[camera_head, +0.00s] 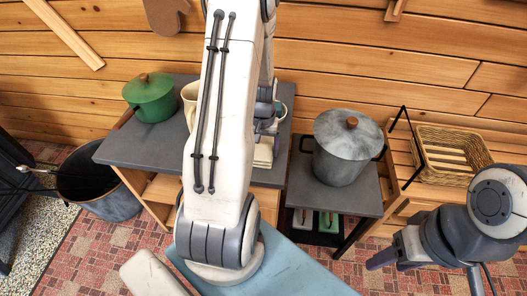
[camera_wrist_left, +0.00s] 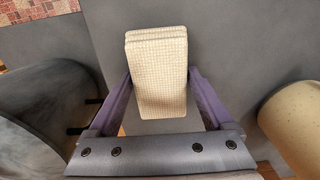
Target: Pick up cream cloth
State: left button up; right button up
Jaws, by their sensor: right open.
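The cream cloth (camera_wrist_left: 157,70) is a folded, woven stack lying on the grey counter top in the left wrist view. Its pale edge (camera_head: 264,155) also shows beside my left arm in the head view. My left gripper (camera_wrist_left: 160,78) has its two purple fingers spread on either side of the cloth, with the near part of the cloth between them. The left finger is very close to the cloth's edge; contact cannot be told. In the head view my left arm mostly hides this gripper. My right gripper (camera_head: 384,260) is open, low at the right, away from the cloth.
A grey lidded pot (camera_head: 344,150) stands right of the counter (camera_head: 140,150). A cream jug (camera_head: 188,98) and a green pot (camera_head: 150,98) stand on the counter's left part. A wicker basket (camera_head: 450,158) is at the right. A dark bucket (camera_head: 95,185) is at the left.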

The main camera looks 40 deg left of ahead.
aim_at(264, 151)
pick_arm(q)
jog(key=c, duration=0.4)
jog(key=shift+r, duration=0.55)
jog(key=r, duration=0.2)
jog(key=d+r, duration=0.1)
jog(key=shift+s+r, duration=0.4)
jog(key=s+d+r, duration=0.4)
jog(key=s+d, duration=0.1)
jog(key=s+d+r, duration=0.2)
jog(key=shift+s+d+p, duration=0.2)
jog(key=shift+p, duration=0.15)
